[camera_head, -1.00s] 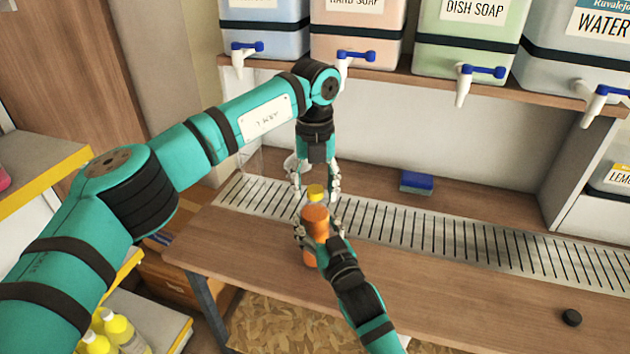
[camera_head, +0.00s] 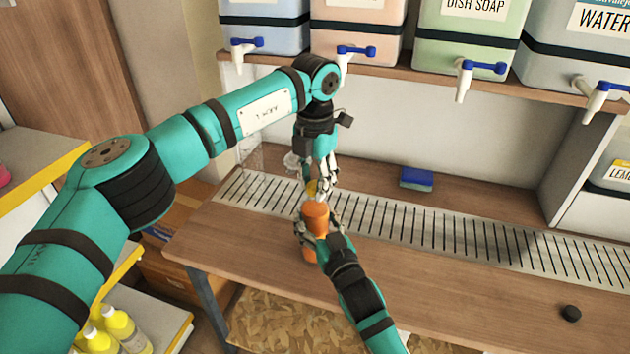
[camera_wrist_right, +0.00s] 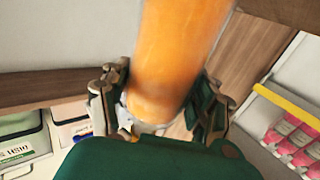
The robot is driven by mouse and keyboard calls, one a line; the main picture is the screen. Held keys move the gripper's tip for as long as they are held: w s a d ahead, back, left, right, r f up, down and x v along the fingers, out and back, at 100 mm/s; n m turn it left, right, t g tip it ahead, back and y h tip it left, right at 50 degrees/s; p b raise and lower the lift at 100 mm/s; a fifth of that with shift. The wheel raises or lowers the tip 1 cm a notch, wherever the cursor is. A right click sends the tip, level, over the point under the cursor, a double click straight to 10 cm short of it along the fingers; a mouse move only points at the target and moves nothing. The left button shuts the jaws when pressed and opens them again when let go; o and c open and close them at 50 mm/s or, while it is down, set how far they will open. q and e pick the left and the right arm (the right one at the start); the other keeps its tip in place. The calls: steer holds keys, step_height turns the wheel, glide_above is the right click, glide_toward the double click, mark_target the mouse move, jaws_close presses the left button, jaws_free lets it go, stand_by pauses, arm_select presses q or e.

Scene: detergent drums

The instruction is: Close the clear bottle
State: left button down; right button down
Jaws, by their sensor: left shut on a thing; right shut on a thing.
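An orange bottle (camera_head: 314,217) stands at the front edge of the drip grid, and my right gripper (camera_head: 318,230) is shut around it. In the right wrist view the orange body (camera_wrist_right: 175,60) lies between the fingers (camera_wrist_right: 160,105). My left gripper (camera_head: 316,190) points down just above and behind the bottle's top, shut on a small yellow cap (camera_head: 311,188) that its fingers partly cover. I cannot tell whether the cap touches the bottle. A clear, see-through container (camera_head: 250,158) shows faintly at the grid's left end.
A small black cap-like disc (camera_head: 571,313) lies on the front right of the wooden counter (camera_head: 460,290). A blue sponge (camera_head: 416,179) lies behind the metal drip grid (camera_head: 450,235). Drums with taps (camera_head: 467,75) stand on the shelf above. The counter's right half is mostly clear.

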arm_select(q)
steer(key=m, duration=0.6)
steer(key=shift+m, duration=0.3)
steer(key=c, duration=0.9)
jaws_free()
step_height(320, 180, up, 12)
arm_select(e)
steer(key=shift+c, duration=1.1)
jaws_free()
